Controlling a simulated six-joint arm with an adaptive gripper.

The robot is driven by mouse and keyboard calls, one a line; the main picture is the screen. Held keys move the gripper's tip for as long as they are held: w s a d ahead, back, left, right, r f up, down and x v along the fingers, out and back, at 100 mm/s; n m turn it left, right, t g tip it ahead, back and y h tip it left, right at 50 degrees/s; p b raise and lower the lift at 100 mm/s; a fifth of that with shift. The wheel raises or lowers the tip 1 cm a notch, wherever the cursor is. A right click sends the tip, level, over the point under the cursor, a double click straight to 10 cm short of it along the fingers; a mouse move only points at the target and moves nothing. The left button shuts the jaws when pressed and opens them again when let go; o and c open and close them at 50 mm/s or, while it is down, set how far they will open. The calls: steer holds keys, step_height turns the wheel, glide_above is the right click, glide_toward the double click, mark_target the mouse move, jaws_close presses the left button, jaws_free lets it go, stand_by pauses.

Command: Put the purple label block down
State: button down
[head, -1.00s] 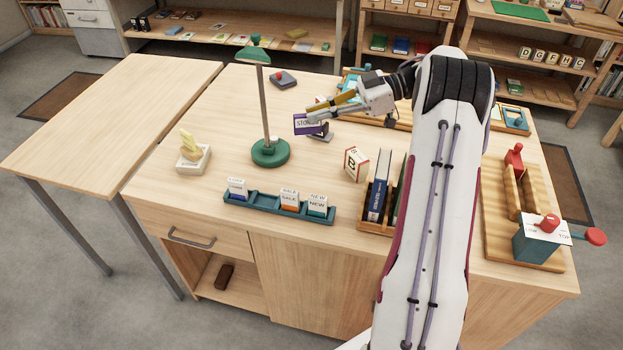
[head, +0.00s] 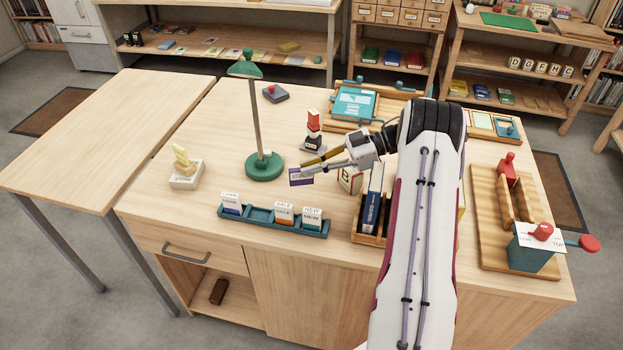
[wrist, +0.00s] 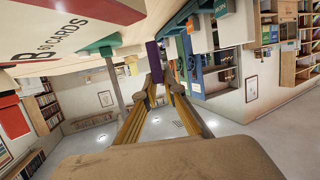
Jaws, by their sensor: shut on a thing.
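The purple label block (head: 301,177), with a white lettered face, is at the tips of my gripper (head: 310,168). My gripper is shut on it. The block is left of the lettered card box and behind the teal rack (head: 262,216); I cannot tell whether it touches the table. In the wrist view the purple block (wrist: 153,58) shows beyond the yellow fingers (wrist: 163,88). The rack holds a blue-and-white block (head: 231,203), an orange SALE block (head: 284,213) and a teal NEW block (head: 312,218), with a gap between the blue-and-white and SALE blocks.
The green lamp (head: 264,166) stands left of my gripper. A red and black stamp (head: 313,130) stands behind it. The card box (head: 348,180) and a wooden book holder (head: 369,231) are close on the right. Bare table (head: 215,130) lies left of the lamp.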

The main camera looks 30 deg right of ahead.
mark_target(312, 182)
stand_by(0.3)
steer(key=shift+f, duration=2.3)
steer(key=shift+s+f, duration=0.1)
steer(key=shift+f, duration=0.65)
steer(key=c, duration=2.1)
jaws_free()
steer(key=shift+a+f, duration=0.1)
steer(key=shift+s, duration=0.1)
steer(key=shift+r, duration=0.45)
steer(key=shift+d+r, duration=0.25)
steer(key=shift+d, duration=0.05)
steer(key=v, duration=1.1)
steer(key=shift+d+r, duration=0.25)
steer(key=shift+r, duration=0.05)
